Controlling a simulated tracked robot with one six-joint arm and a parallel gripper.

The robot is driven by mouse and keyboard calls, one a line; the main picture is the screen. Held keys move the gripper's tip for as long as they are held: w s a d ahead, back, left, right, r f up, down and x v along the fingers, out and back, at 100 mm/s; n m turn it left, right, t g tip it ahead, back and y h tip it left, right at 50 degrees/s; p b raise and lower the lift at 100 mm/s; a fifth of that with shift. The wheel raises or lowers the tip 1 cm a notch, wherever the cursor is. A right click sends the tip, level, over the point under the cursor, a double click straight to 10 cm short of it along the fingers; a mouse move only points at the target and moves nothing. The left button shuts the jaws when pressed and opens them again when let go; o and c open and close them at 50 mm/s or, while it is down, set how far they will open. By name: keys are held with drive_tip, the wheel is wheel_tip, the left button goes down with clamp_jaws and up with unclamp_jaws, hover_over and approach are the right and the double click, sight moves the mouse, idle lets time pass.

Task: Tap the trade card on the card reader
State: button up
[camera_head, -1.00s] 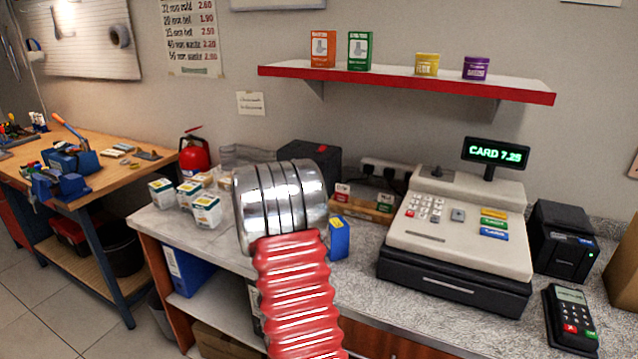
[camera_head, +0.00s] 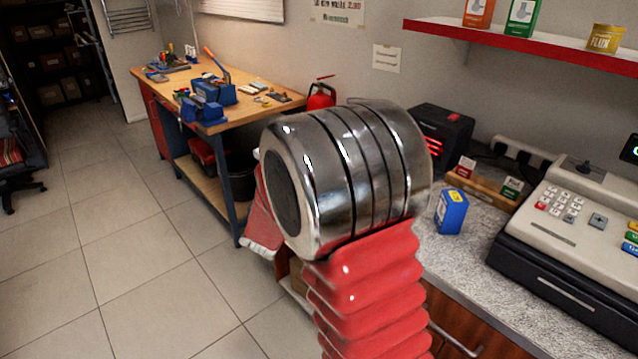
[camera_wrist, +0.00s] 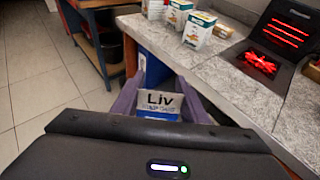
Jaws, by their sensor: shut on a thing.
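In the wrist view, my gripper (camera_wrist: 158,92) has its two grey-purple fingers shut on a small printed card (camera_wrist: 158,104). The card is pale with dark "Liv" lettering and a blue lower part. It is held in the air beside the counter's front edge. In the head view, my chrome and red arm fills the middle and hides the gripper and card. The card reader is in neither view now.
The speckled counter (camera_head: 480,240) holds a cash register (camera_head: 570,215), a small blue box (camera_head: 451,212) and a black box with red glowing bars (camera_head: 440,135). White cartons (camera_wrist: 198,30) stand on it.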

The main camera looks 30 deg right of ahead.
drive_tip(key=s+a+f+n+t+y, duration=0.1)
drive_tip(key=s+a+n+y, duration=0.1)
drive_tip(key=a, duration=0.6)
drive_tip(key=s+a+f+n+t+y, duration=0.1)
drive_tip(key=s+a, duration=0.3)
drive_tip(key=a, duration=0.5)
drive_tip(key=shift+s+n+y, duration=0.3)
drive_tip(key=shift+n+y, duration=0.1)
